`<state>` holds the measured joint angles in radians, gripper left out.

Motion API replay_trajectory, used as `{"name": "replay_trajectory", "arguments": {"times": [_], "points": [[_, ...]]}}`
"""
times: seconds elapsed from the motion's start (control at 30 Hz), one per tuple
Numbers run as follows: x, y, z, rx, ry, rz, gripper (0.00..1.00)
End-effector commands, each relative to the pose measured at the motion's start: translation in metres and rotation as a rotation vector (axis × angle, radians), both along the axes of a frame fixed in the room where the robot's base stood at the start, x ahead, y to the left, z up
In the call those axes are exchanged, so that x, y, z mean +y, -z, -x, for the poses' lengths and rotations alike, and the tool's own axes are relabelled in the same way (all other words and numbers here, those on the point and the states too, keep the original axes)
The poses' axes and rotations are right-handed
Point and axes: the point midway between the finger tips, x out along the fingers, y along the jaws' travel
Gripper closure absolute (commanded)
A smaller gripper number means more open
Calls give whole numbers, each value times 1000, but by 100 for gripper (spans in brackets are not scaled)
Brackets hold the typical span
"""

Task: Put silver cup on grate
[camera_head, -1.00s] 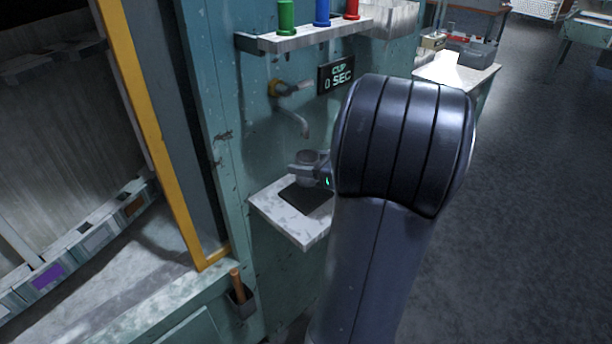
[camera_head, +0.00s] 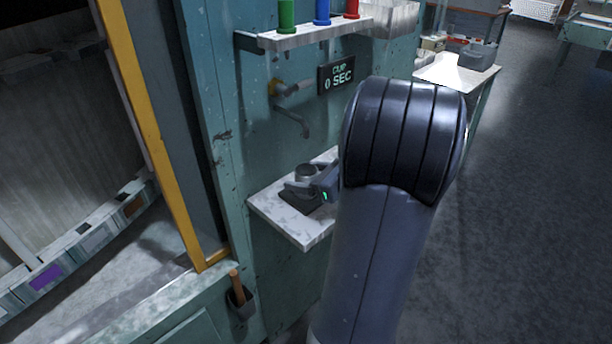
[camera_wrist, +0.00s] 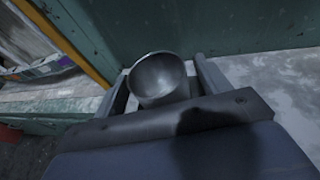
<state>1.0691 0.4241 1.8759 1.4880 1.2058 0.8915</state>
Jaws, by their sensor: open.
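The silver cup (camera_head: 306,171) stands upright, low over or on the dark grate (camera_head: 297,204) on the small shelf below the tap. My gripper (camera_head: 307,186) reaches in from the right with its fingers around the cup. In the wrist view the silver cup (camera_wrist: 158,80) is between the two fingers of my gripper (camera_wrist: 160,88), its round mouth facing up toward the camera. The gripper is open. The cup's base is hidden there, and whether it touches the grate is hard to tell.
A curved tap (camera_head: 296,115) comes out of the teal wall above the cup. A sign (camera_head: 337,76) reads "CUP 0 SEC". A shelf (camera_head: 313,34) with green, blue and red cylinders is higher up. The pale shelf (camera_head: 303,230) has bare room at its front.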

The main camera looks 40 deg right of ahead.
Motion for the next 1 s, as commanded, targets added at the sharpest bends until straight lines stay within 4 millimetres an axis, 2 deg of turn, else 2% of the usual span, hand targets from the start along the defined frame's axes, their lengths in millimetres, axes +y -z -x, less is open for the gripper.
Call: {"name": "replay_trajectory", "arguments": {"times": [0.27,0.37,0.8,1.0], "points": [[0,-4,0,0,0,1,29],[-3,-6,7,0,3,2,29],[-24,-30,81,0,6,2,29],[-30,-36,103,0,2,1,29]]}}
